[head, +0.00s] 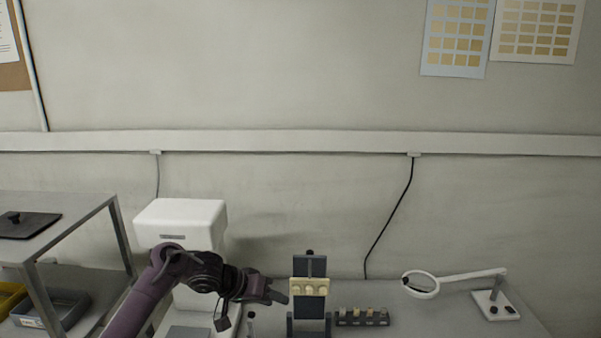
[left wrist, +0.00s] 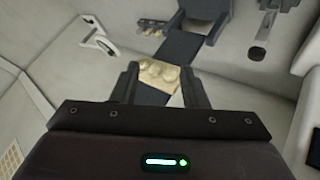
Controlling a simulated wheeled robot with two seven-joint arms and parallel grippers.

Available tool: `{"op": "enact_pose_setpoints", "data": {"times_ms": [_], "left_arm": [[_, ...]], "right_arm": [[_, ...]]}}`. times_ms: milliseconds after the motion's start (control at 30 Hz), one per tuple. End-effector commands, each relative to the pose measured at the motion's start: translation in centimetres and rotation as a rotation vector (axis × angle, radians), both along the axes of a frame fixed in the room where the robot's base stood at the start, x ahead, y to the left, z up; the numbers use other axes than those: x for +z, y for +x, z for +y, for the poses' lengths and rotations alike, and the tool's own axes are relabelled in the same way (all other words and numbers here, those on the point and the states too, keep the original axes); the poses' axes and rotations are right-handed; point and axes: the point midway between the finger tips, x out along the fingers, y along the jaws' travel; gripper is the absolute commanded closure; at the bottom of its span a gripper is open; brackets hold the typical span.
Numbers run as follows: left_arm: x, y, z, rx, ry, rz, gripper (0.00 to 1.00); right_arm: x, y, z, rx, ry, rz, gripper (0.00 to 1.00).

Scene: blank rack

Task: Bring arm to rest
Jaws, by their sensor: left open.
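My left arm reaches in from the lower left in the head view. Its gripper (head: 280,292) is level and points right, just left of a dark upright stand (head: 309,266). A cream block with rounded bumps (head: 310,287) sits on the front of that stand. In the left wrist view the two fingers (left wrist: 162,88) are apart, and the cream block (left wrist: 158,76) shows beyond and between them. I see nothing held between the fingers. The right gripper is in neither view.
A dark rack with several small pieces (head: 361,317) stands right of the stand. A magnifier lamp (head: 421,285) is farther right. A white machine (head: 181,222) stands behind my arm. A metal shelf (head: 70,229) with a yellow bin (head: 10,298) is at left.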

Motion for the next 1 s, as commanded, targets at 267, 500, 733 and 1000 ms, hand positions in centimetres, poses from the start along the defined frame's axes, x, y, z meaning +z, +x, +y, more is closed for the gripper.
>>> {"op": "enact_pose_setpoints", "data": {"times_ms": [267, 500, 733, 1000], "left_arm": [[-5.9, -3.0, -1.5, 0.014, 0.141, -0.166, 0.6], [-9.5, -9.8, 0.5, 0.106, 0.33, -0.251, 0.6], [-10.4, -19.4, 5.4, 0.196, 0.498, -0.159, 0.6], [-9.5, -27.7, 9.4, 0.231, 0.583, -0.016, 0.6]], "right_arm": [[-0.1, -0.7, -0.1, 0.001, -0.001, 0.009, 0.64], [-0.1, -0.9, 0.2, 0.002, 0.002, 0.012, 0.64], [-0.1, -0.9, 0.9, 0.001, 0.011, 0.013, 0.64], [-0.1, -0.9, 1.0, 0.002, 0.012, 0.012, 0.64]]}}
